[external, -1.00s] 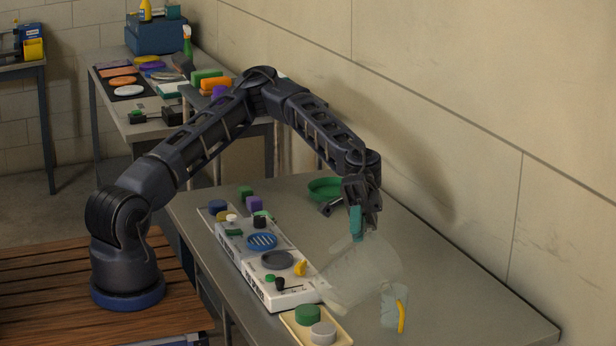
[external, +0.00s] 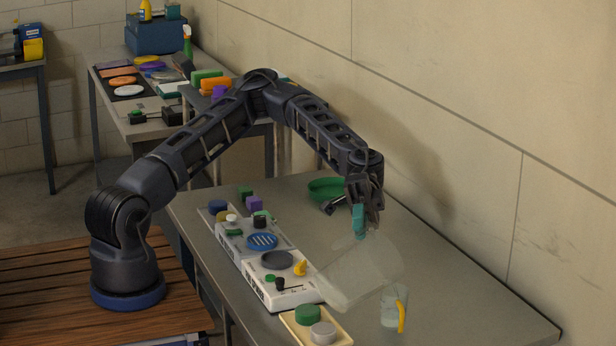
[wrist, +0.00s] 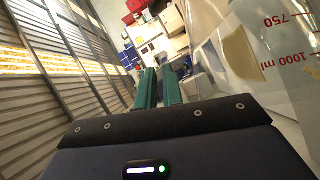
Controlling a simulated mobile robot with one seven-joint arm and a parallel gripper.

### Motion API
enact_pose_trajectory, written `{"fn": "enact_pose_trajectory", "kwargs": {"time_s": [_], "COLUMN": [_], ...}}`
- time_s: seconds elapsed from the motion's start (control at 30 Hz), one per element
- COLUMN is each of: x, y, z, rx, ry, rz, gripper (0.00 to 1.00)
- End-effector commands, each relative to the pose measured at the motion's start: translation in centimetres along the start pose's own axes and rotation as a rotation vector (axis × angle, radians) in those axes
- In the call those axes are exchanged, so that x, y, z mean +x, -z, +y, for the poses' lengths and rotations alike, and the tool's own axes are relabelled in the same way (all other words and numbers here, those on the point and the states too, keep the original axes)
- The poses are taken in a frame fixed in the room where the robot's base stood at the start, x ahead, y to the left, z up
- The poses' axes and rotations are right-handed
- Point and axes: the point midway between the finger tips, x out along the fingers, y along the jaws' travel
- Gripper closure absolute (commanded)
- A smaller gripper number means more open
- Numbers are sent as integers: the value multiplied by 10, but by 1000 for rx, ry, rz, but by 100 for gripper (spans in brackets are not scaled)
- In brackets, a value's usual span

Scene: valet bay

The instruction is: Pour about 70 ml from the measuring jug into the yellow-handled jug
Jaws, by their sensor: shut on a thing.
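The measuring jug (external: 358,275) is large, clear and tilted, held above the bench. Its wall with red marks, 750 and 1000 ml, fills the right side of the wrist view (wrist: 287,50). My gripper (external: 357,222) is shut on the measuring jug at its upper end; its teal fingers also show in the wrist view (wrist: 158,86). The yellow-handled jug (external: 391,309) is small, clear and upright on the bench, just right of and below the measuring jug in the external view. Its liquid level is hard to make out, and I cannot see a clear stream between the jugs.
A cream tray (external: 341,338) with a green and a grey round piece stands at the front. White panels (external: 290,296) with knobs and discs lie left of the jug. A green bowl (external: 326,189) is behind my gripper. The bench's right part is clear; the wall borders it.

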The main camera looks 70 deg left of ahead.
Motion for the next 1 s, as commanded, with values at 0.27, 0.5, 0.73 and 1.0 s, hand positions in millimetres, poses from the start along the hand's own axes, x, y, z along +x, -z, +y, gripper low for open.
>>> {"fn": "enact_pose_trajectory", "kwargs": {"time_s": [0.27,0.5,0.73,1.0], "x": [-1,-2,-1,28], "y": [1,2,0,-30], "z": [0,1,1,-8], "rx": [-7,-14,-9,145], "ry": [-7,-14,-9,149], "rz": [1,2,-1,-20], "gripper": [100,100,100,100]}}
